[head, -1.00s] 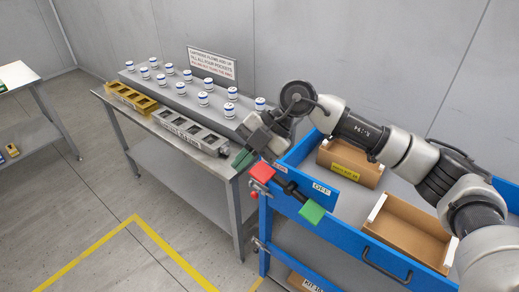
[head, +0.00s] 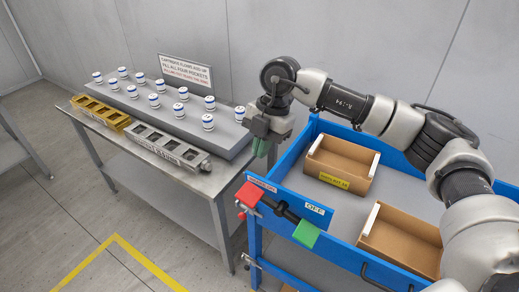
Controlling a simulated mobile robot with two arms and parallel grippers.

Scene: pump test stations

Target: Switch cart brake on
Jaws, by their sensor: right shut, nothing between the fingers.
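The blue cart (head: 375,262) stands at the right. On its near left corner is a black rocker bar (head: 280,210) with a red pad (head: 249,194) at the left end and a green pad (head: 306,233) at the right end. A label reading OFF (head: 314,208) is above the green pad; a small label (head: 262,184) by the red pad is too small to read surely. My right gripper (head: 262,148) is shut and empty, beyond and above the red pad, apart from it in the picture. My left gripper is not in view.
Two cardboard boxes, one at the back (head: 334,182) and one in front (head: 400,262), are in the cart. A grey table (head: 203,190) at left holds a yellow tray (head: 100,113), a grey tray (head: 166,146) and several white-blue cartridges. A sign (head: 186,72) stands behind. Yellow floor tape (head: 118,240) marks the front.

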